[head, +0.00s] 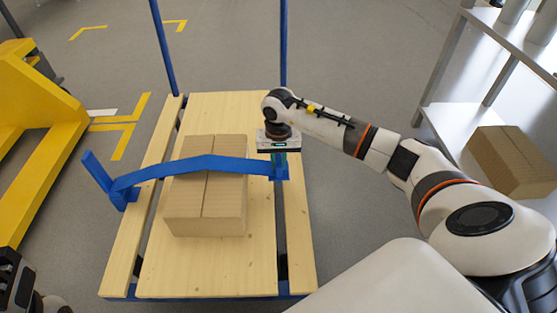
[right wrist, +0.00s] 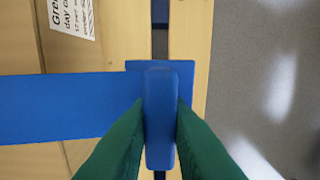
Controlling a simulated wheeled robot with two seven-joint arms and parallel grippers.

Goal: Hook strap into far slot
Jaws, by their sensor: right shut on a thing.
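A blue strap (head: 205,164) runs over a cardboard box (head: 205,215) on the wooden cart. Its left end has an upright blue handle (head: 97,172) at the left plank gap. My right gripper (head: 279,172) is shut on the blue handle at the strap's right end. In the right wrist view its green fingertips (right wrist: 160,125) press on both sides of that handle (right wrist: 160,90), above the dark slot (right wrist: 160,40) between planks. I cannot tell whether the hook is inside the slot. My left gripper (head: 18,285) is at the lower left edge, partly cut off, away from the cart.
The cart deck (head: 235,270) has bare wood in front of the box. Blue posts (head: 163,45) rise at its far end. A yellow machine (head: 40,130) stands at left. A metal shelf (head: 465,135) with another cardboard box (head: 510,160) is at right.

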